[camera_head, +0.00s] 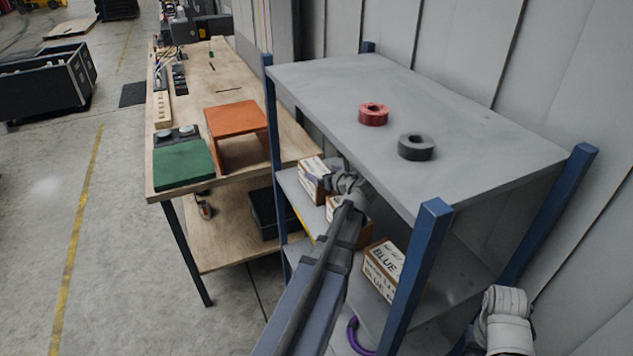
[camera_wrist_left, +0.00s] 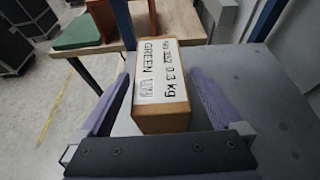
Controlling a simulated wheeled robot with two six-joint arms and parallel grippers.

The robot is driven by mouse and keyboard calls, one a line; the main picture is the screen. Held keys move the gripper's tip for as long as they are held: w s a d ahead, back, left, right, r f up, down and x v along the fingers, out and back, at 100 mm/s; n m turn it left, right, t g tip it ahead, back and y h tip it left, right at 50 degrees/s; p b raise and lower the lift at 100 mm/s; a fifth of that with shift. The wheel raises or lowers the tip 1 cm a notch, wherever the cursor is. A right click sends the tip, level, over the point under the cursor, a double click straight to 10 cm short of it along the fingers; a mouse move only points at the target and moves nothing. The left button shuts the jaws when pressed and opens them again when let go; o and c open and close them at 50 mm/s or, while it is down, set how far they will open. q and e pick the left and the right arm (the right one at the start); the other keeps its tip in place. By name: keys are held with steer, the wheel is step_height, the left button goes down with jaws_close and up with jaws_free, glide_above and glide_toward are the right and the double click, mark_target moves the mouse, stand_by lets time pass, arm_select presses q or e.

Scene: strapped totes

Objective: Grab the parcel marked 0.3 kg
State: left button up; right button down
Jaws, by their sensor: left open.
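The parcel marked "GREEN" and "0.3 kg" (camera_wrist_left: 160,80) is a brown box with a white label on top. In the left wrist view it sits on a grey shelf between the two purple fingers of my left gripper (camera_wrist_left: 160,88). The fingers are open, one on each side, with a gap at the right; I cannot tell whether the left one touches. In the head view my left gripper (camera_head: 346,184) reaches into the rack beside a labelled parcel (camera_head: 312,180), which appears to be the same one. My right gripper is not in view.
A parcel marked "BLUE" (camera_head: 384,268) sits nearer on the shelf; another parcel is partly hidden by my left arm. The rack's top board (camera_head: 440,110) holds a red and a dark roll. Blue posts (camera_head: 425,262) flank the opening. A wooden table (camera_head: 235,75) stands beyond.

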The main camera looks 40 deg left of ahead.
mark_target(317, 169)
arm_select(q)
steer(key=b+x, duration=0.1)
steer(key=x, duration=0.4)
steer(key=shift+a+r+b, duration=0.1)
steer(key=shift+a+b, duration=0.05)
steer(key=shift+b, duration=0.15)
steer(key=shift+r, duration=0.1)
steer(key=shift+c, duration=0.6)
steer(key=c, duration=1.3)
